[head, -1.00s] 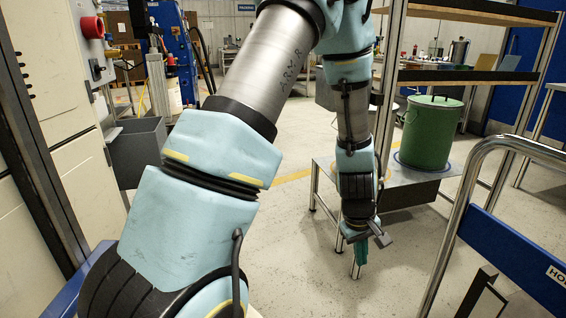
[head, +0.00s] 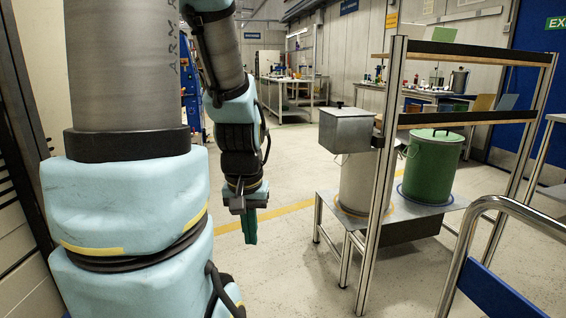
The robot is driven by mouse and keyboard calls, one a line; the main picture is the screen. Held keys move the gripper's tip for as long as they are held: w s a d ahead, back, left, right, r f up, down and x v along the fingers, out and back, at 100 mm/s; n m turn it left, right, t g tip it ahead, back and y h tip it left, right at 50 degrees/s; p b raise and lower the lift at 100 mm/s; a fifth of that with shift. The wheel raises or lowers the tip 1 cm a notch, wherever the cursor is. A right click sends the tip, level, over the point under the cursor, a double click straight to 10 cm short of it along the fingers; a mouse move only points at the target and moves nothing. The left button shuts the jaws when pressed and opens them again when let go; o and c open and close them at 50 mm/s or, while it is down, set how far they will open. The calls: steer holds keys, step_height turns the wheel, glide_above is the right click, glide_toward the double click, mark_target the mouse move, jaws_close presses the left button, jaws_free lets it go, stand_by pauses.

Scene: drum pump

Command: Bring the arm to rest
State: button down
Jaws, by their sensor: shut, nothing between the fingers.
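My arm runs up the left side of the head view and bends over, its outer part hanging down. My gripper (head: 250,226) is at the lower end of the arm, pointing down over the open floor, left of the low metal stand. Its fingers are close together, with nothing seen between them. It touches nothing that I can see.
A low metal stand (head: 405,208) carries a green lidded drum (head: 433,166) and a pale drum (head: 364,182). A grey lidded box (head: 346,130) is beside the shelf post. A curved metal rail (head: 470,232) stands front right. The floor between arm and stand is clear.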

step_height(320, 180, up, 14)
steer(key=p, duration=1.2)
steer(key=shift+r, duration=0.15)
